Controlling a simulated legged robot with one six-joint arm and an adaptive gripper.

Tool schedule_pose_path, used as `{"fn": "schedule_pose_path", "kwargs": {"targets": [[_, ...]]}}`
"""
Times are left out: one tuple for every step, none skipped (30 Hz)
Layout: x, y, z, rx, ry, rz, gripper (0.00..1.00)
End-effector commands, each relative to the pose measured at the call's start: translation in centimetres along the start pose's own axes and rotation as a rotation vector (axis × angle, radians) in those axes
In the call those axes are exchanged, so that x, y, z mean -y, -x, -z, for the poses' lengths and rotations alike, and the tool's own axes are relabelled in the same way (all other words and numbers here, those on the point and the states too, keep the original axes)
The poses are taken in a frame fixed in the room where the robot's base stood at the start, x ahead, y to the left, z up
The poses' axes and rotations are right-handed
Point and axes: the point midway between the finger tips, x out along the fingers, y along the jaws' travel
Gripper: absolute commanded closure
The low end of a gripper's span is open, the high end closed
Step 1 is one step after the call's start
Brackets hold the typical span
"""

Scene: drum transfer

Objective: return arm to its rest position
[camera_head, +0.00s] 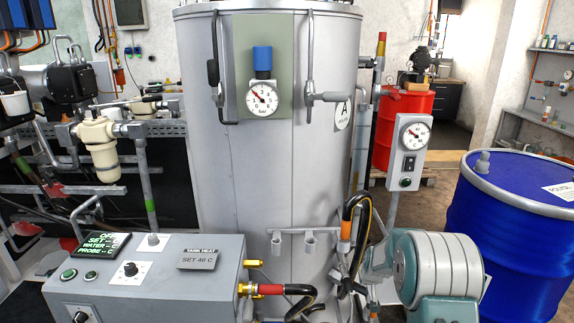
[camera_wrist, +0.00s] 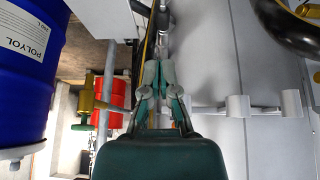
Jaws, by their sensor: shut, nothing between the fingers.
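My gripper (camera_wrist: 160,72) shows in the wrist view, its green and grey fingers drawn together at the tips with nothing between them. It is in front of the large grey tank, whose wall (camera_wrist: 215,60) fills the right part of that sideways-turned picture.
A grey control box (camera_head: 140,285) stands at the front left. A red drum (camera_head: 415,125) stands behind. A black hose (camera_head: 355,225) hangs before the tank. Pipework crowds the left.

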Motion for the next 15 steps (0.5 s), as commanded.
{"fn": "schedule_pose_path", "kwargs": {"targets": [[0.3, 2.4, 0.6, -0.007, 0.0, 0.003, 1.0], [0.5, 3.7, 0.8, -0.006, 0.0, 0.005, 1.0], [0.8, 5.3, 1.0, -0.007, -0.001, 0.008, 1.0], [1.0, 6.5, 1.0, -0.006, -0.001, 0.011, 1.0], [1.2, 7.8, 1.1, -0.007, -0.002, 0.012, 1.0], [1.5, 9.4, 1.1, -0.007, -0.003, 0.015, 1.0], [1.7, 10.6, 1.1, -0.007, -0.002, 0.017, 1.0], [1.9, 11.8, 1.0, -0.007, -0.002, 0.019, 1.0], [2.2, 13.4, 0.9, -0.007, -0.002, 0.021, 1.0], [2.4, 14.6, 0.7, -0.006, -0.003, 0.023, 1.0], [2.6, 15.7, 0.6, -0.007, -0.004, 0.024, 1.0], [2.9, 17.2, 0.2, -0.005, -0.005, 0.026, 1.0], [3.1, 18.4, 0.0, -0.006, -0.005, 0.028, 1.0], [3.3, 19.5, -0.3, -0.005, -0.006, 0.029, 1.0], [3.5, 20.9, -0.7, -0.005, -0.007, 0.031, 1.0]]}}
